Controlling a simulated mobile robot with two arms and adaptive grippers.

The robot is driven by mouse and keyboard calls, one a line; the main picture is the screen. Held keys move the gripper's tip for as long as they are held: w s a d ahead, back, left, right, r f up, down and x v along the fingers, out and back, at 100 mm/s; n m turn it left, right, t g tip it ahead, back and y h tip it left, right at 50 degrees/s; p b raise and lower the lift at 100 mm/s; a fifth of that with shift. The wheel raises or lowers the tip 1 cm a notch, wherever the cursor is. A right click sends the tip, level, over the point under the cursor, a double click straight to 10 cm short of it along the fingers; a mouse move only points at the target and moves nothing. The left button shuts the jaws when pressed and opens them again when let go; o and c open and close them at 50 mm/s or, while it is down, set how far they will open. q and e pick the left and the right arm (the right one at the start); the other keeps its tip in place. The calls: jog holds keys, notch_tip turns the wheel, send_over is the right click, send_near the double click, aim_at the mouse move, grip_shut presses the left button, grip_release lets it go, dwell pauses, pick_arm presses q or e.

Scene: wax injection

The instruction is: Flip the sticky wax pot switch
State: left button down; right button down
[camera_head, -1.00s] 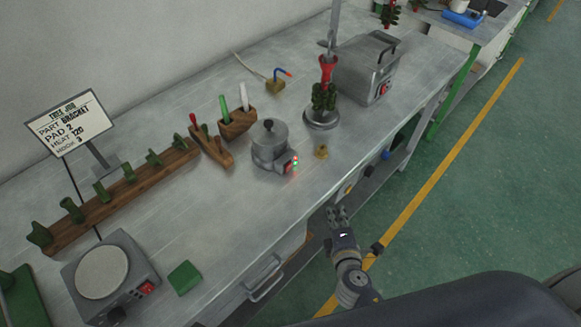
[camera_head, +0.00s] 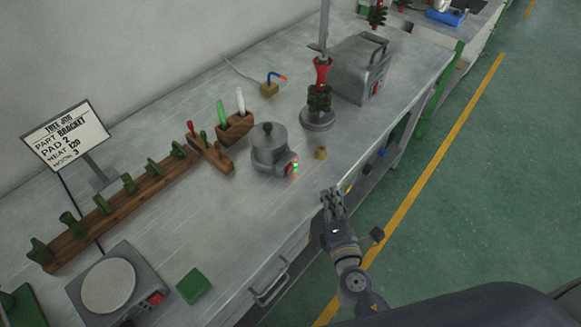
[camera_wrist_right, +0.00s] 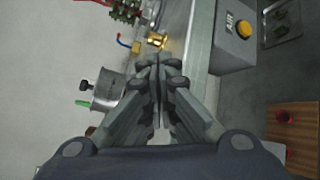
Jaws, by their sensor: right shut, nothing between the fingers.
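The sticky wax pot (camera_head: 268,152) is a small grey lidded pot with a dark knob, standing upright near the middle of the bench. Its red switch (camera_head: 290,169) is on the side toward the bench's front edge, with small red and green lights beside it. The pot also shows at the left in the right wrist view (camera_wrist_right: 106,92), where its switch cannot be made out. My right gripper (camera_head: 331,192) is shut and empty by the front edge, to the lower right of the pot and apart from it. It also fills the middle of the wrist view (camera_wrist_right: 158,62). My left gripper is out of view.
A small brass piece (camera_head: 320,153) stands between the pot and the front edge. A wax tree on a round stand (camera_head: 318,122) and a grey box machine (camera_head: 360,72) are behind. A wooden tool holder (camera_head: 210,155), hotplate (camera_head: 140,268) and green block (camera_head: 194,285) are to the left.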

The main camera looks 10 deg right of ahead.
aim_at(304, 185)
jog(key=w+a, duration=0.1)
jog(key=w+a+p, duration=0.1)
jog(key=w, duration=0.1)
jog(key=w+a+p, duration=0.1)
jog(key=w+a, duration=0.1)
jog(key=shift+w+a+r, duration=0.1)
jog(key=shift+w+r, duration=0.15)
jog(key=shift+r, duration=0.15)
jog(key=shift+w+a+r, duration=0.1)
jog(key=shift+w+a, duration=0.45)
jog(key=shift+w, duration=0.15)
dwell(0.9)
jog(key=shift+w+a, duration=0.25)
jog(key=shift+w, duration=0.1)
jog(key=shift+w+a+r, duration=0.1)
jog(key=shift+w+a, duration=0.1)
dwell(0.8)
jog(key=shift+s+d, duration=0.1)
jog(key=shift+s+d, duration=0.4)
jog(key=shift+s, duration=0.1)
